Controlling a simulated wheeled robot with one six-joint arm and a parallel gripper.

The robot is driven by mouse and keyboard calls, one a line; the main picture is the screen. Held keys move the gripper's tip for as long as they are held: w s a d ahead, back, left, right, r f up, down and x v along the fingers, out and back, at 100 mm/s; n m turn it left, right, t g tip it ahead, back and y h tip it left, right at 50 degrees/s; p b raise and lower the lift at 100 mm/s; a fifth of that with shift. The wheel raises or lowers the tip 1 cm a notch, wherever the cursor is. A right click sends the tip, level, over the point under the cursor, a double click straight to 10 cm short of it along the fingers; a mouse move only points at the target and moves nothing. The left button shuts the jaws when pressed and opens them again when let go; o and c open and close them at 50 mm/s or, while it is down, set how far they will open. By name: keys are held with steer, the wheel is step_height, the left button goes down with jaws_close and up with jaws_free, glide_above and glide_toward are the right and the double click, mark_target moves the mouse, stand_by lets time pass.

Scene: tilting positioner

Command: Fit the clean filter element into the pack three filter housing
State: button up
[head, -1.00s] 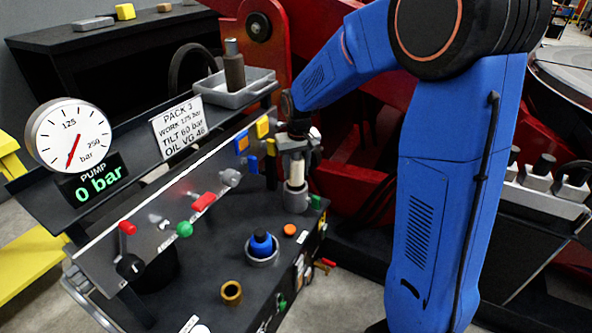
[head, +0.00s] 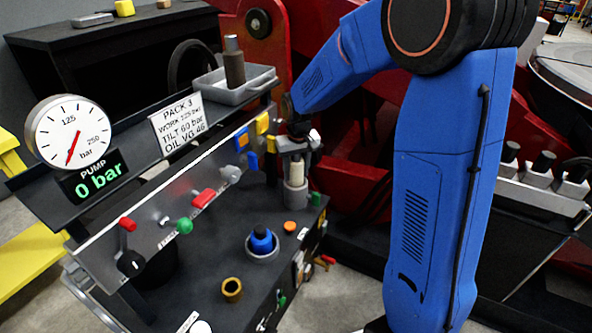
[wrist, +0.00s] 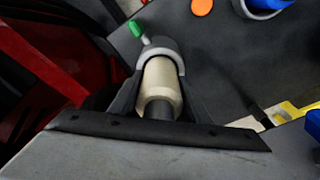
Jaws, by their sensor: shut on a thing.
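The clean filter element (head: 297,174) is a cream cylinder held upright in my gripper (head: 296,156) over the pack's far right corner. The grey filter housing (head: 295,198) stands directly below it. The element's lower end is hidden behind the housing rim and looks to be in its mouth; how deep I cannot tell. In the wrist view my gripper (wrist: 160,98) has its dark fingers on both sides of the element (wrist: 161,82), whose near end shows a dark bore. The grey housing rim (wrist: 160,47) shows just beyond it.
A green knob (wrist: 135,28) sits beside the housing. The bench top holds an orange disc (head: 289,227), a blue part in a grey ring (head: 261,243) and a brass ring (head: 231,290). A grey tray (head: 258,88) with a dark cylinder (head: 234,70) stands on the shelf. Red framework is behind.

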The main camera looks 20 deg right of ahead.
mark_target(298, 163)
steer(key=shift+f, duration=0.7)
steer(key=o, duration=1.5)
steer(key=shift+r, duration=0.15)
steer(key=r, duration=0.5)
steer(key=s+r, duration=0.1)
steer(key=r, duration=0.5)
steer(key=s+r, duration=0.1)
steer(key=r, duration=0.5)
steer(key=shift+s, duration=0.1)
steer(key=shift+d, duration=0.1)
steer(key=s+d+r+t, duration=0.1)
steer(key=s+d+r, duration=0.1)
steer(key=s, duration=0.6)
steer(key=s+d+r+t, duration=0.1)
steer(key=s+d, duration=0.1)
steer(key=s, duration=0.6)
steer(key=shift+m+t, duration=0.4)
steer(key=shift+t, duration=0.3)
steer(key=s+d+f, duration=0.1)
steer(key=s, duration=0.4)
steer(key=s+d+f, duration=0.1)
steer(key=s+f, duration=0.1)
steer(key=s, duration=0.4)
steer(key=s+f, duration=0.1)
steer(key=s, duration=0.4)
steer(key=shift+s+d+f, duration=0.35)
steer(key=shift+d, duration=0.05)
